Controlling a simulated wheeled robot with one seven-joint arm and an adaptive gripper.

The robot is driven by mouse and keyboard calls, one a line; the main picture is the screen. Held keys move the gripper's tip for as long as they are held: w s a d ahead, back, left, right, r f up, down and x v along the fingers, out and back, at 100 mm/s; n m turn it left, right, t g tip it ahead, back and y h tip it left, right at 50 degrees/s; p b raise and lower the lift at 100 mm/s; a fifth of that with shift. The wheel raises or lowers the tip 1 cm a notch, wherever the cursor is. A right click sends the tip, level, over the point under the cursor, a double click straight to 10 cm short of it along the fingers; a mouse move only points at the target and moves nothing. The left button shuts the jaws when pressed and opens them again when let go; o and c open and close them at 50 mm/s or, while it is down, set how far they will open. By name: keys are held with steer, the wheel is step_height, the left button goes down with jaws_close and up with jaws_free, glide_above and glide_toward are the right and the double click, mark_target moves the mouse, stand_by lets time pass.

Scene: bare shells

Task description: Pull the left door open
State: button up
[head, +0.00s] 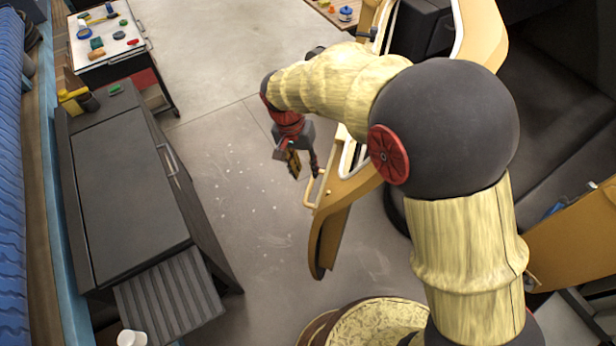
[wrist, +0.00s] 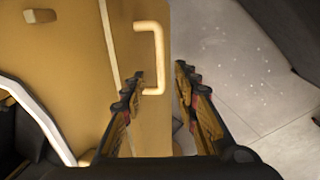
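The left door (head: 345,200) is a yellow panel with a pale-edged window, seen at a steep angle beside my arm in the head view. In the wrist view its yellow face (wrist: 85,50) fills the left half. A pale bar handle (wrist: 158,58) stands near the door's edge; it also shows in the head view (head: 313,192). My gripper (wrist: 160,72) is open and empty, its two fingers apart and pointing toward the handle. The handle's lower part appears between the fingertips in the picture; I see no contact. In the head view my gripper (head: 303,168) hangs just by the handle. My arm hides part of the door.
Another yellow panel (head: 575,235) is at right, with dark interior (head: 570,100) between. A dark cabinet (head: 125,195) with a side handle stands left, and a tool cart (head: 105,50) behind it. Grey floor (head: 235,190) between cabinet and door is clear.

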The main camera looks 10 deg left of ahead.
steer(key=shift+a+r, duration=0.2)
steer(key=shift+r, duration=0.7)
steer(key=shift+a+r, duration=0.15)
steer(key=shift+r, duration=0.75)
steer(key=shift+a+r, duration=0.2)
steer(key=shift+r, duration=0.7)
steer(key=shift+w, duration=0.1)
steer(key=c, duration=0.3)
